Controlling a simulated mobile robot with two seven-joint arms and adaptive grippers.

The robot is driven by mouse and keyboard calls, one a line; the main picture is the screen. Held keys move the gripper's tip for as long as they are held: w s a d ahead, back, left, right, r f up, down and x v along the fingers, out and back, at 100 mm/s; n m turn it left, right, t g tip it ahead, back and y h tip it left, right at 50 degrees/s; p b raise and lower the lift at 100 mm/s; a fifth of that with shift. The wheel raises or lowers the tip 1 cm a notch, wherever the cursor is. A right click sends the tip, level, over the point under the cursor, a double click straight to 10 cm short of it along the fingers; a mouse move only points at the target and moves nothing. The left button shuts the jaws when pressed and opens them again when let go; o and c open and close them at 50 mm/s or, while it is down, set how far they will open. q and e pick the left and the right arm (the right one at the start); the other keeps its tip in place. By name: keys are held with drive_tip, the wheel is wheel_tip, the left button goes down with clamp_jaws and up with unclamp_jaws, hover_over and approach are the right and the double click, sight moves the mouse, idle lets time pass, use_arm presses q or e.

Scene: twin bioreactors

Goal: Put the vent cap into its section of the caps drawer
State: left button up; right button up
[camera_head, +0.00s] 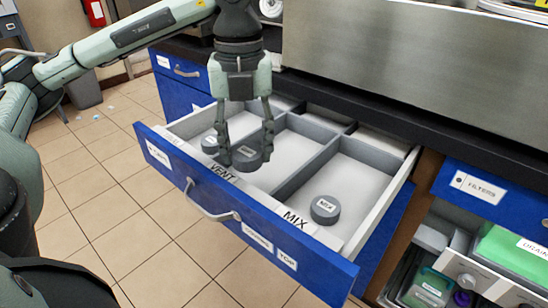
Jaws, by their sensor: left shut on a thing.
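The caps drawer (345,268) is pulled open, with a blue front and grey dividers. My left gripper (246,148) points straight down into it, behind the VENT label (222,173). It is shut on a dark grey round cap (250,160), which I take to be the vent cap. The cap is low in the VENT section; I cannot tell whether it touches the floor. A grey cap with a pale label (210,144) sits left of the gripper, partly hidden by a finger. A grey MIX cap (325,208) lies in the MIX section. My right gripper is not in view.
A divider (308,168) stands between the VENT and MIX sections. The dark counter edge (350,110) and a steel panel (400,60) rise behind the drawer. At right are a blue FILTERS drawer (490,195) and an open drawer with a green DRAIN item (515,248).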

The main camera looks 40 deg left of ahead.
use_arm(q)
hover_over(267, 172)
drive_tip(key=f, duration=0.5)
drive_tip(key=shift+s+d, duration=0.1)
drive_tip(key=shift+s, duration=0.15)
drive_tip(key=shift+w+f, duration=0.15)
drive_tip(key=shift+w, duration=0.05)
wheel_tip(267, 172, down, 3)
drive_tip(key=shift+f, duration=0.45)
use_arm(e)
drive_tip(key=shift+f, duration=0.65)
use_arm(q)
drive_tip(key=shift+f, duration=0.15)
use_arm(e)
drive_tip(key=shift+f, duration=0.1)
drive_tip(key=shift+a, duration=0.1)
use_arm(q)
drive_tip(key=o, duration=0.8)
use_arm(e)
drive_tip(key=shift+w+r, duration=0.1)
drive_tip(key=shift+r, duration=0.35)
